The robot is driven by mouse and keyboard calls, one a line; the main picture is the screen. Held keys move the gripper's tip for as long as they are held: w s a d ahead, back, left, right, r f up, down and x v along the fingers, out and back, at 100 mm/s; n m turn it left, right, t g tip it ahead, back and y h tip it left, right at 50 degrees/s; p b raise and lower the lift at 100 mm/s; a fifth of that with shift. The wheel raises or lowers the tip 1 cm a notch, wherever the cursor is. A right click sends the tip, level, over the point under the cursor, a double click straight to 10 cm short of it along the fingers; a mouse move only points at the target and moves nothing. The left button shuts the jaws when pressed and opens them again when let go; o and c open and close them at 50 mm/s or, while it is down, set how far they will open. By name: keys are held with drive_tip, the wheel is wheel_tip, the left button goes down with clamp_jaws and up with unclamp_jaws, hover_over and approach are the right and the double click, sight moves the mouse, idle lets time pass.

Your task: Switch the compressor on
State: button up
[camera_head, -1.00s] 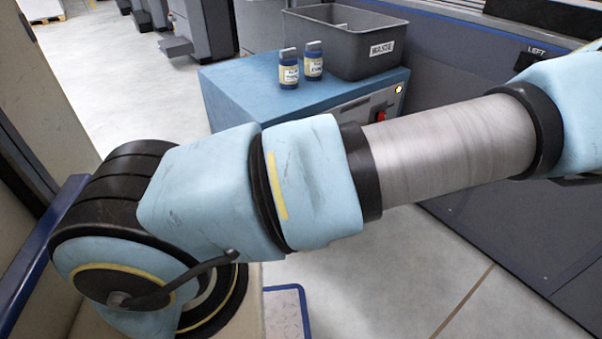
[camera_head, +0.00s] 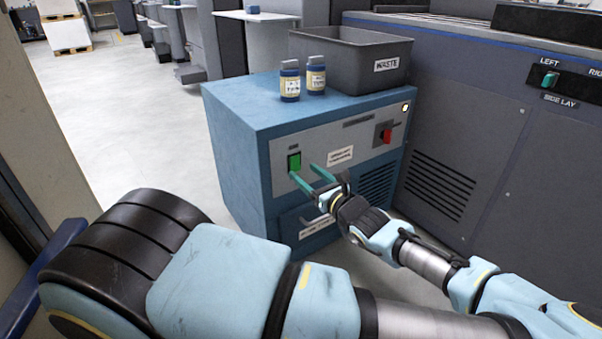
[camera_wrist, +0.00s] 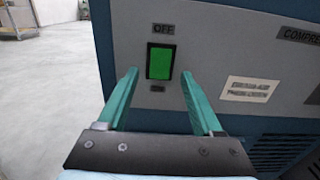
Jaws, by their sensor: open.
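The compressor (camera_head: 237,150) is a blue cabinet with a grey front panel. A green rocker switch (camera_head: 294,162) sits at the panel's left in a black frame. In the wrist view the green switch (camera_wrist: 160,62) has an OFF label above it and a smaller, unreadable label below. My gripper (camera_head: 305,172) is open and empty in front of the panel. In the wrist view its two teal fingers (camera_wrist: 160,72) stand on either side of the switch. I cannot tell whether they touch the panel.
A red switch (camera_head: 387,136) and a pale lit lamp (camera_head: 405,107) are at the panel's right. Two ink jars (camera_head: 290,85) and a grey WASTE bin (camera_head: 340,68) stand on top. A dark grey machine (camera_head: 470,130) is close at right. Floor at left is clear.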

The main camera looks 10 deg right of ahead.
sight(295, 163)
drive_tip(key=shift+x, duration=1.5)
clamp_jaws()
